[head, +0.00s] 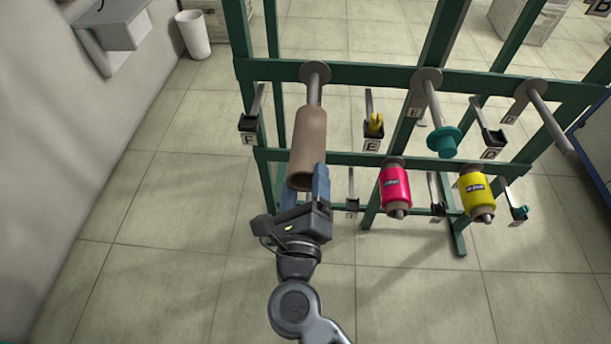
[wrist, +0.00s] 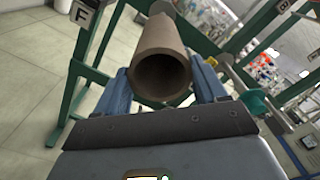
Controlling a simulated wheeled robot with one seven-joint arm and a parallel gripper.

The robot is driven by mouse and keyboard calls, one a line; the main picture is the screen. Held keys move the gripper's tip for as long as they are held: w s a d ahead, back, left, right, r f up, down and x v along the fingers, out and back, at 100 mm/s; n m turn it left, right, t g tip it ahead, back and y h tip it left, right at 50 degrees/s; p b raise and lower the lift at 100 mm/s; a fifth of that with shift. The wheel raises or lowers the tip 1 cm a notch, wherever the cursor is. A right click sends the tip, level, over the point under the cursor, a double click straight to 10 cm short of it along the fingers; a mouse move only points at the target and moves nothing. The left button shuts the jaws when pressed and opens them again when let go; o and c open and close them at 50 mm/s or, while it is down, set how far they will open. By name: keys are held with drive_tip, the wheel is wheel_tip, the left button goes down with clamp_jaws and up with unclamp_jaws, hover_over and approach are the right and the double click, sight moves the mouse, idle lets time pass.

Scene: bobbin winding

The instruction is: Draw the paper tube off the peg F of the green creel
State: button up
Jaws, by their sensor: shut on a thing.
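A plain brown paper tube (head: 309,135) is in line with the upper left grey peg (head: 315,90) of the green creel (head: 365,75). A stretch of the peg shows bare between its round flange and the tube's far end, which appears to be still around the peg. The label F (head: 249,140) hangs just left of it. My gripper (head: 305,184) is shut on the tube's near end, with one blue finger on each side. In the wrist view, the tube (wrist: 165,50) lies between the fingers (wrist: 165,88); its open end is dark and shows no peg tip.
To the right, another peg holds a teal piece (head: 443,142). Below are a pink bobbin (head: 395,187) and a yellow bobbin (head: 477,195). A small bracket with a yellow part (head: 375,124) stands right of the tube. The floor (head: 160,230) in front and left is clear.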

drive_tip(key=s, duration=0.9)
drive_tip(key=shift+s+a+p, duration=0.15)
drive_tip(key=shift+s+p, duration=0.15)
drive_tip(key=shift+p, duration=0.15)
drive_tip(key=shift+s, duration=0.1)
